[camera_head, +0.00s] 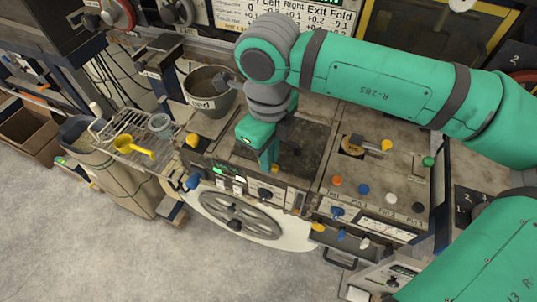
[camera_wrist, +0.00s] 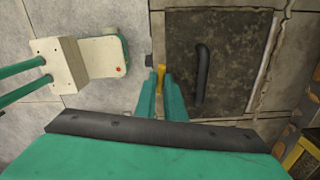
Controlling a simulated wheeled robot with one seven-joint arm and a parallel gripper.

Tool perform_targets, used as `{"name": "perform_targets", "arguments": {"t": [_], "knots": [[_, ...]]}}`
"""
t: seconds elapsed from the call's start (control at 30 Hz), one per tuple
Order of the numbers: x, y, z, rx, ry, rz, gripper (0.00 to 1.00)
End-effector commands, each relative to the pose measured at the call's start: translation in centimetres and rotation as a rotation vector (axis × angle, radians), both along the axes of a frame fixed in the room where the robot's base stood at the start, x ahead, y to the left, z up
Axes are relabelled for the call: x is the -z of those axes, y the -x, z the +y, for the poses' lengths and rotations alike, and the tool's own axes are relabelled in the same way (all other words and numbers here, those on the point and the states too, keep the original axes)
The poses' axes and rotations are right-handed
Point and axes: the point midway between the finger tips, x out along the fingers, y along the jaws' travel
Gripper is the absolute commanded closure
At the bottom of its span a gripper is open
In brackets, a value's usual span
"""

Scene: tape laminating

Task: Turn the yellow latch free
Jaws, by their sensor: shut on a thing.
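My gripper (camera_head: 270,166) points down at the front edge of a dark panel (camera_head: 245,150) on the machine top. In the wrist view my gripper (camera_wrist: 160,78) has its two green fingers close together on a small yellow latch (camera_wrist: 162,74). The latch's tip shows between and just beyond the fingertips; its lower part is hidden by them. In the head view the fingers cover most or all of it. The dark panel (camera_wrist: 185,45) lies right of the fingers in the wrist view, with a black bar handle (camera_wrist: 202,72) apart from them.
A cream block with green bars (camera_wrist: 65,62) juts out left of my fingers. A grey bucket (camera_head: 210,92) and a wire rack with a yellow scoop (camera_head: 135,147) stand to the left. A large grey handwheel (camera_head: 240,213) is on the front. Several coloured knobs (camera_head: 363,188) stand to the right.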

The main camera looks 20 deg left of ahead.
Motion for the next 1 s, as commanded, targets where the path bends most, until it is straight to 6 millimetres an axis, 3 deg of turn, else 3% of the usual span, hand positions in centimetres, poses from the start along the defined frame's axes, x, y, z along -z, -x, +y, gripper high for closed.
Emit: {"name": "perform_targets", "arguments": {"t": [0.4, 0.93, 1.0], "knots": [[-0.02, -0.10, -0.16, -0.178, 0.002, -0.002, 1.00], [-0.02, -0.21, -0.31, -0.196, 0.001, -0.003, 1.00], [-0.02, -0.18, -0.28, -0.198, 0.002, -0.003, 0.79]]}}
